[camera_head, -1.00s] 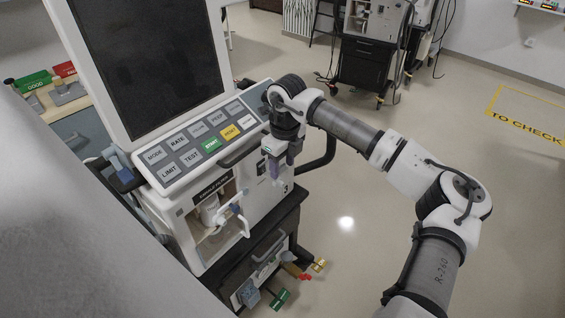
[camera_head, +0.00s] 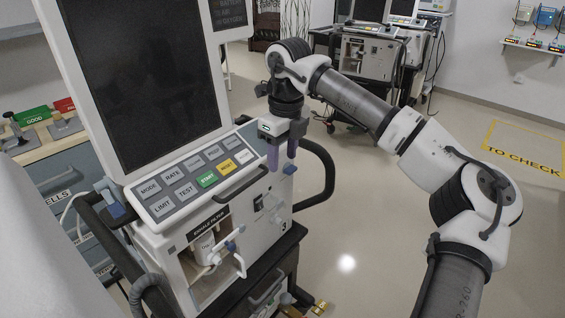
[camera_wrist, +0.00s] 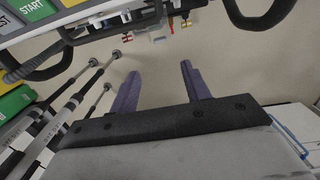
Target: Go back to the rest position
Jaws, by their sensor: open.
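My gripper (camera_head: 282,154) is open and empty, with two purple fingers pointing down. In the head view it hangs in front of the right end of the ventilator's button panel (camera_head: 197,176). The ventilator (camera_head: 268,215) stands at the left with a large dark screen (camera_head: 140,80). In the wrist view, the gripper's fingers (camera_wrist: 158,88) are apart with only floor between them. A corner of the panel with the green START button (camera_wrist: 30,8) shows at the top left there.
A dark curved handle (camera_head: 325,180) sticks out from the ventilator's right side, near my gripper. Another ventilator on a cart (camera_head: 370,62) stands behind. A wall shelf (camera_head: 535,45) is at the upper right. The floor at the right, with a yellow TO CHECK marking (camera_head: 522,150), is clear.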

